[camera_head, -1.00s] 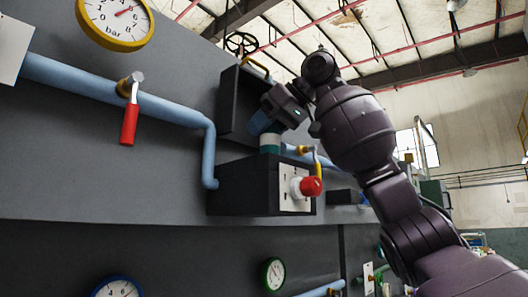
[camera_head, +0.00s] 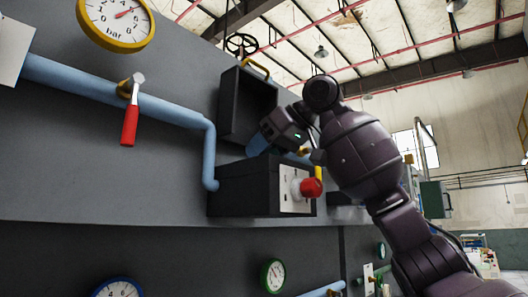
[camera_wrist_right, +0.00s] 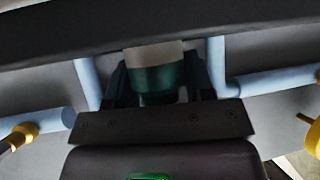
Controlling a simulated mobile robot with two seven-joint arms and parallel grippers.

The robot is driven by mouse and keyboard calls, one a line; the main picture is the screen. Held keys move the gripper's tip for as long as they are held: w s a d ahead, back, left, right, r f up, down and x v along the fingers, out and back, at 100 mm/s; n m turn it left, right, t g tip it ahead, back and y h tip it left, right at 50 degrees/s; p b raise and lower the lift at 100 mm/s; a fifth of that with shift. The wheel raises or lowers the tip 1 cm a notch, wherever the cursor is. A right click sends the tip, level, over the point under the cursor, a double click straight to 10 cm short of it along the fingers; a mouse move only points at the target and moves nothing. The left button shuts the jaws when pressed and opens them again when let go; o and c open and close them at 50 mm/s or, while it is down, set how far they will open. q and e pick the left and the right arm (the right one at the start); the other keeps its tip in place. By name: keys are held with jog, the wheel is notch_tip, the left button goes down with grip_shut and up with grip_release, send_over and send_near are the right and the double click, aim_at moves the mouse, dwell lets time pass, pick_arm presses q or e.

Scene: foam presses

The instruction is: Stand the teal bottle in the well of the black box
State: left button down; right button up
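The black box (camera_head: 240,190) is mounted on the grey wall panel, with its top edge just below the fingertips of my right gripper (camera_head: 262,146). The gripper points down and to the left at the box top. The wrist view shows the teal bottle (camera_wrist_right: 158,80) between the two dark fingers of the right gripper (camera_wrist_right: 160,82), which appear shut on it. A paler band of the bottle runs up to a dark edge that hides its far end. In the head view the bottle is hidden by the gripper and the box. The well's inside is not visible. My left gripper is not in view.
A dark open box-like cover (camera_head: 246,104) with a yellow handle stands just above the box. A red knob (camera_head: 310,187) sticks out of the white plate on the box's right face. A blue pipe (camera_head: 210,150) passes close on the left, and a red-handled valve (camera_head: 130,122) is farther left.

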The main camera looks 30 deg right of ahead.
jog(key=o, duration=0.3)
jog(key=shift+r, duration=0.1)
pick_arm(q)
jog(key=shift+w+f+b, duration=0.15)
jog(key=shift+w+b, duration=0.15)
jog(key=shift+b, duration=0.35)
pick_arm(e)
jog(key=v, duration=1.2)
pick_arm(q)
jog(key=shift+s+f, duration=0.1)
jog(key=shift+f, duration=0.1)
pick_arm(e)
jog(key=shift+s, duration=0.1)
